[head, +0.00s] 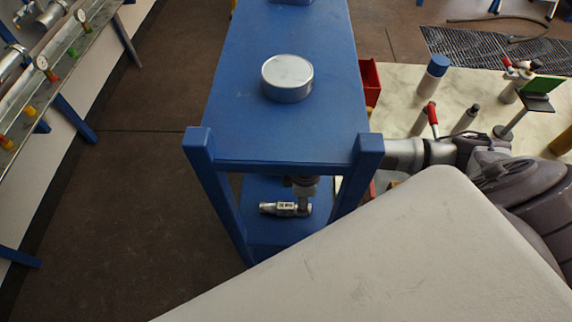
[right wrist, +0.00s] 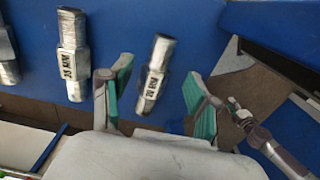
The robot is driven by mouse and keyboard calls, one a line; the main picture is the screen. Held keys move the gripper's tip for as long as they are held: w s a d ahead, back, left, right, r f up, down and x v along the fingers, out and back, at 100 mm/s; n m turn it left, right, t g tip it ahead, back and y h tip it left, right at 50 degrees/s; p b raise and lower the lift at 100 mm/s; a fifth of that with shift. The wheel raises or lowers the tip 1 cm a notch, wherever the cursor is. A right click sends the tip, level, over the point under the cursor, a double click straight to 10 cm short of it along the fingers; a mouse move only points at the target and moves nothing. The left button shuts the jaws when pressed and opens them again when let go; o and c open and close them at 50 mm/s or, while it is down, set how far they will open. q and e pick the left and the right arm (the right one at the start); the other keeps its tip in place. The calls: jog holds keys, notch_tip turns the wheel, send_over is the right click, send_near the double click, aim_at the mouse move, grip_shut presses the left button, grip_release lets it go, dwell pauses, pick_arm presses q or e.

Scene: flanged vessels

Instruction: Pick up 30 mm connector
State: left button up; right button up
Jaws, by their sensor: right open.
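In the right wrist view a silver connector (right wrist: 154,75) with a dark label, seemingly 30 MM, lies on blue shelf surface. My right gripper (right wrist: 158,92) is open, its two green-padded fingers on either side of the connector's lower end, apart from it. A second silver connector (right wrist: 72,53) with its own label lies left of the left finger, and a third (right wrist: 6,55) is cut by the left edge. In the head view a silver connector (head: 285,208) shows on the lower shelf; I cannot tell which one. There my right gripper is mostly hidden by the rack.
The blue rack (head: 290,135) has a top shelf holding a round silver disc (head: 287,77). Its front posts (head: 367,158) flank the lower shelf opening. A pale table (head: 400,82) with bottles and tools stands at right. Floor is clear at left (head: 140,150).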

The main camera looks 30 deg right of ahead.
aim_at(286, 208)
notch_tip(286, 208, down, 6)
jog(key=shift+r+p, duration=0.1)
jog(key=shift+p, duration=0.5)
grip_shut()
